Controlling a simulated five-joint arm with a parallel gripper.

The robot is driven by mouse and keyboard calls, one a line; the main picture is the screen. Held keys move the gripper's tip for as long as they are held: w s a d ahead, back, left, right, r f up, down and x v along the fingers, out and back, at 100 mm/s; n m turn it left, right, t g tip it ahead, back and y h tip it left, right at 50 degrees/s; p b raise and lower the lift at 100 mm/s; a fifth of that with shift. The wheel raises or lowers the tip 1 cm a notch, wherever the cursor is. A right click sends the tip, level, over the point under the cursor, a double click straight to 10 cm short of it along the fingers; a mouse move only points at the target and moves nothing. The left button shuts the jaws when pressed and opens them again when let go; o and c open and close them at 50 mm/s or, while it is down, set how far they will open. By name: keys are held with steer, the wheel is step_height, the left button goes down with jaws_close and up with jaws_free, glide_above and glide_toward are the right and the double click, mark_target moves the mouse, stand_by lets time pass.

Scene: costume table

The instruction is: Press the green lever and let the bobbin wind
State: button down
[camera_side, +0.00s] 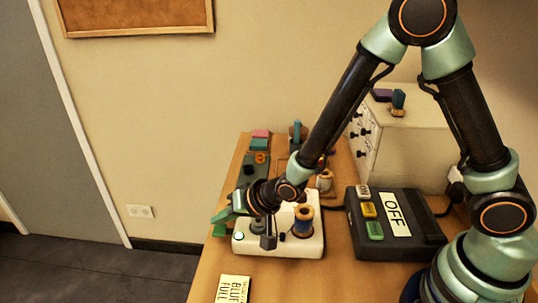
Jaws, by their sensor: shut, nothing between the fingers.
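The bobbin winder (310,245) is a cream base on the wooden table, with an upright bobbin (304,217) standing on its right part. The bobbin shows brown ends and a dark bluish middle. A bright green piece that looks like the green lever (219,230) sticks out at the winder's left end. My gripper (228,213) is shut and empty, reaching left over the winder with its tips just above or against the green piece. I cannot tell whether they touch. My wrist hides part of the winder's back.
A black box (420,243) with an OFF label and coloured buttons stands right of the winder. A card (234,289) reading "BLUE FULL" lies in front. Behind are thread spools (324,181) and a white drawer cabinet (415,150).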

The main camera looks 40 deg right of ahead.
mark_target(224, 230)
steer(key=shift+r, duration=2.5)
steer(key=shift+d, duration=0.1)
steer(key=s+d+r+n+g+h, duration=0.15)
steer(key=s+d+r, duration=0.25)
steer(key=d+r, duration=0.65)
steer(key=s+d+r+n+g+h, duration=0.1)
steer(key=s+d+r+n+h, duration=0.1)
steer(key=s+d, duration=0.7)
step_height(224, 230, up, 2)
steer(key=shift+s+d+r+n, duration=0.15)
steer(key=shift+s+d+n, duration=0.35)
steer(key=shift+s, duration=0.5)
steer(key=shift+a, duration=0.1)
stand_by(2.2)
